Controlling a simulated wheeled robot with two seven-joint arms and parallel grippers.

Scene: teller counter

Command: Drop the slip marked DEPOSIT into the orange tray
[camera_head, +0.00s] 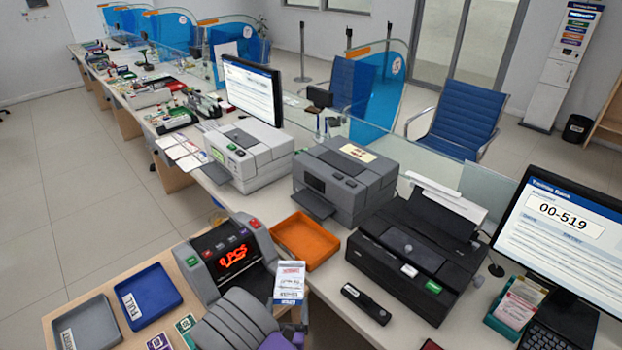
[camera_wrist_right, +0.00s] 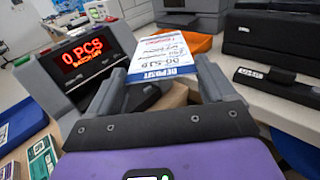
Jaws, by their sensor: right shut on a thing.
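In the right wrist view the slip (camera_wrist_right: 166,57) shows a blue DEPOSIT band and handwritten lines, between the two grey fingers (camera_wrist_right: 163,92). The gripper is shut on its lower end. The orange tray (camera_head: 333,252) lies on the counter just beyond the slip, slightly right of it, and looks empty. Its edge also shows in the right wrist view (camera_wrist_right: 204,44). The slip is apart from the tray. My left gripper is not in view.
The counting machine (camera_head: 204,241), reading 0 PCS, stands left of the slip. A dark printer (camera_head: 408,246) stands right of the orange tray and a grey printer (camera_head: 350,183) behind it. A blue tray (camera_head: 160,288) and a grey tray (camera_head: 96,325) lie at the left.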

